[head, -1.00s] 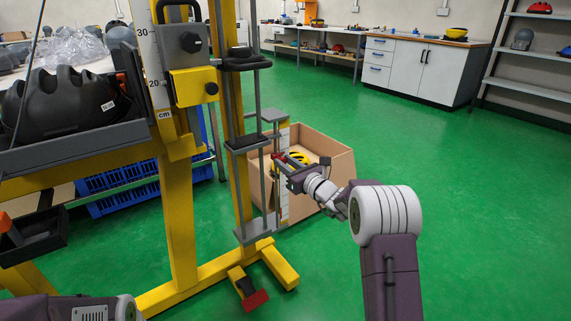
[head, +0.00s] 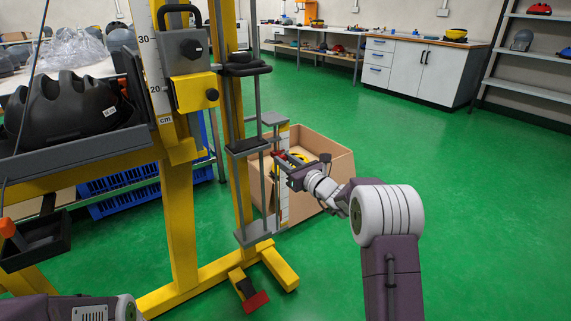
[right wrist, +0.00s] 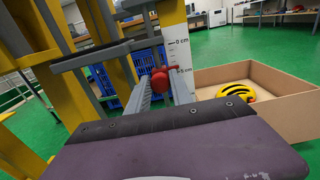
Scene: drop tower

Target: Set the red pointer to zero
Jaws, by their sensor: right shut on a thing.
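The red pointer (right wrist: 160,82) sits between the two grey fingers of my right gripper (right wrist: 160,92) in the right wrist view. Its red tip reaches the white scale (right wrist: 176,45) at about the 5 cm mark, below the 0 cm mark. In the head view the pointer (head: 281,154) shows as a small red piece at the fingertips of my right gripper (head: 279,161), beside the yellow drop tower (head: 236,115). My right gripper is shut on it. The fingers partly hide where they touch it. Of my left arm only links show at the lower left.
A cardboard box (head: 335,172) with a yellow helmet (right wrist: 235,93) stands right beside the scale. Grey guide rods and a black carriage (head: 247,146) are close to my gripper. A black helmet (head: 68,105) lies on a grey tray at left. Green floor at right is clear.

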